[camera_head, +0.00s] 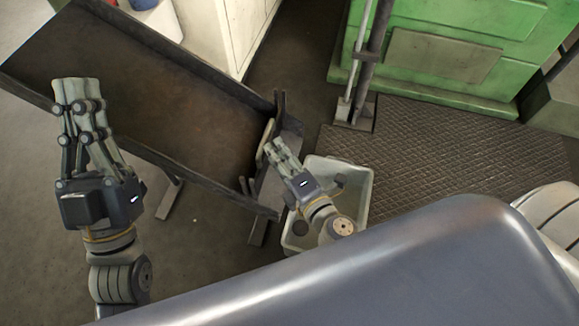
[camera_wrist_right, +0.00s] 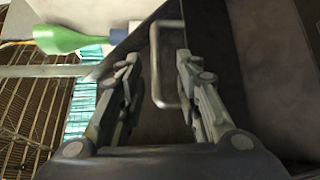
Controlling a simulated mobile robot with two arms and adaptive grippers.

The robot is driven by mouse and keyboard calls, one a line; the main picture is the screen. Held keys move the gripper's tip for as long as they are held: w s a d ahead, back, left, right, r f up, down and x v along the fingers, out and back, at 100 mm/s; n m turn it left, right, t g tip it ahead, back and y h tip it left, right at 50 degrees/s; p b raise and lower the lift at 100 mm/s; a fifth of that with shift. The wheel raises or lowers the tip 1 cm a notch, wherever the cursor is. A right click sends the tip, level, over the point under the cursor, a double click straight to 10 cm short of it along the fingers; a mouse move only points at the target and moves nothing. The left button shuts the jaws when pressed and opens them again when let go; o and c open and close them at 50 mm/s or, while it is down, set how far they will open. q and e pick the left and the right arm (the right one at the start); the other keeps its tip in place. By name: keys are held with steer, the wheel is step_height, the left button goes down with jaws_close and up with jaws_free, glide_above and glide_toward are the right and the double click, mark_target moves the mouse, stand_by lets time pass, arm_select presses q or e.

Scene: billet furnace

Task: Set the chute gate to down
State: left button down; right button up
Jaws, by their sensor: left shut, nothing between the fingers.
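The chute (camera_head: 150,95) is a long brown trough with dark side walls, sloping across the upper left of the head view. Its gate (camera_head: 283,150) is a dark plate at the chute's right end, with a pale handle (camera_head: 264,138). In the right wrist view the U-shaped metal handle (camera_wrist_right: 156,65) shows between the finger tips. My right gripper (camera_head: 276,149) is open at the handle, its fingers apart on either side; whether they touch it I cannot tell. My left gripper (camera_head: 76,82) is shut and empty above the chute's left part.
A pale grey bin (camera_head: 357,208) stands below my right gripper. A green machine (camera_head: 440,50) and a vertical post (camera_head: 362,65) stand behind. Dark tread plate (camera_head: 440,150) covers the floor at right. A green bottle-like object (camera_wrist_right: 62,38) shows in the right wrist view.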

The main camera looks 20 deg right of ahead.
steer(key=shift+v, duration=2.45)
steer(key=shift+d, duration=0.1)
